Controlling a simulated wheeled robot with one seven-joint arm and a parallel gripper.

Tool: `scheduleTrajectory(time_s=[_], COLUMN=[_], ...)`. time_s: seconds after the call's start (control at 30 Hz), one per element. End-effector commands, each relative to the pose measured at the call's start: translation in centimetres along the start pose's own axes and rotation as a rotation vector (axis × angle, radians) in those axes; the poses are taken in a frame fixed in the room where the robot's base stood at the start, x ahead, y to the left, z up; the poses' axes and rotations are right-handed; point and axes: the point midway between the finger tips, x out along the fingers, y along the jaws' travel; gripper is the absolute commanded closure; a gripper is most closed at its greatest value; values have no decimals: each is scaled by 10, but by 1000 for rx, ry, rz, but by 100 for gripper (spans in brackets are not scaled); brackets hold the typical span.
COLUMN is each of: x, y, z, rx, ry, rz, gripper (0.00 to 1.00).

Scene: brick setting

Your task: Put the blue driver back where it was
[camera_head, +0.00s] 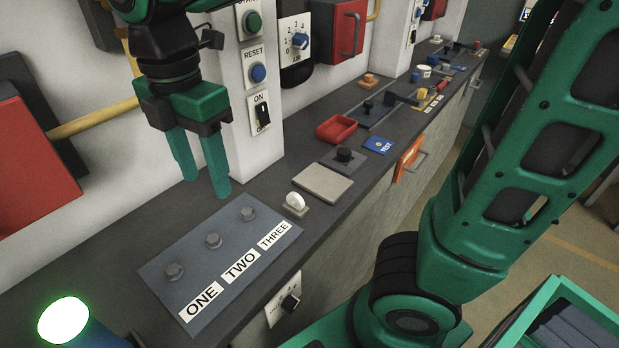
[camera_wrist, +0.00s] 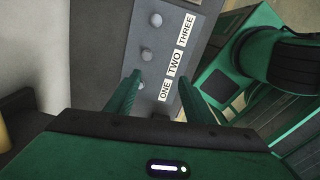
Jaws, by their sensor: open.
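My gripper (camera_head: 204,185) is open and empty above the bench, behind the grey plate (camera_head: 180,247) with labels ONE, TWO and THREE. Several dark round bolt heads sit on the plate, one by each label. In the wrist view, my gripper (camera_wrist: 160,84) has its two fingers apart, with the plate (camera_wrist: 122,75) beyond them. I cannot make out a blue driver for sure in either view. Small blue items (camera_head: 416,77) lie far along the bench, too small to tell.
The bench (camera_head: 258,190) also holds a white switch (camera_head: 295,203), a beige pad (camera_head: 322,184), a red tray (camera_head: 342,128) and a blue TEST card (camera_head: 378,145). A wall pillar with buttons (camera_head: 255,72) stands behind. A glowing lamp (camera_head: 64,320) is at front left.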

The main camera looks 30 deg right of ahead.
Motion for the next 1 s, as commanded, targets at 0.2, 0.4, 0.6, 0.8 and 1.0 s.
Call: scheduleTrajectory(time_s=[0.2, 0.4, 0.6, 0.8, 1.0], x=[26, 52, 79, 100, 107], y=[-43, -104, -175, -227, -246], z=[104, 171, 211, 223, 226], rx=[706, 1342, 1963, 2412, 2575], ry=[-1, -1, 1, 3, 5], rz=[-4, -9, -19, -29, -33], gripper=[52, 52, 52, 52, 52])
